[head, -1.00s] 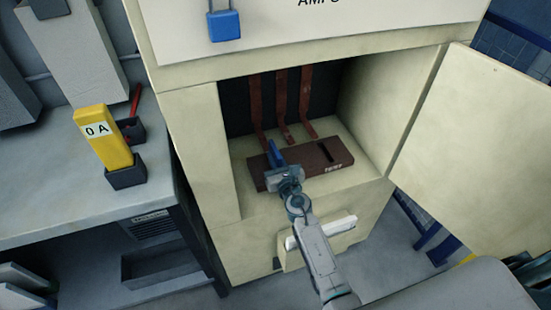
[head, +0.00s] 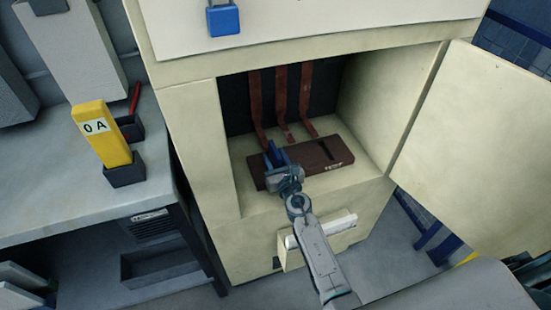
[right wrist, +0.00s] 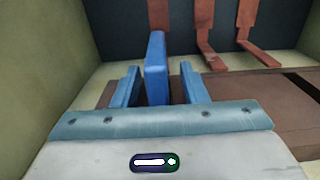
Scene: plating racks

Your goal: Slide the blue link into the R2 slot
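The blue link (right wrist: 156,65) stands upright between the fingers of my right gripper (right wrist: 159,90) in the right wrist view. A gap shows on each side of the link, so the gripper is open around it. In the head view the link (head: 275,150) is at the left part of the brown slotted block (head: 338,152). Its lower end is hidden by the gripper, so I cannot tell how deep it sits. A dark slot shows farther right on the block, above small unreadable lettering. My left gripper is not in view.
The block lies on the floor of an open cream cabinet (head: 210,150), with copper-brown bars (head: 281,100) behind it. The cabinet door (head: 480,150) stands open at right. A yellow tester marked 0 A (head: 102,140) stands on the left bench. A blue padlock (head: 223,20) hangs above.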

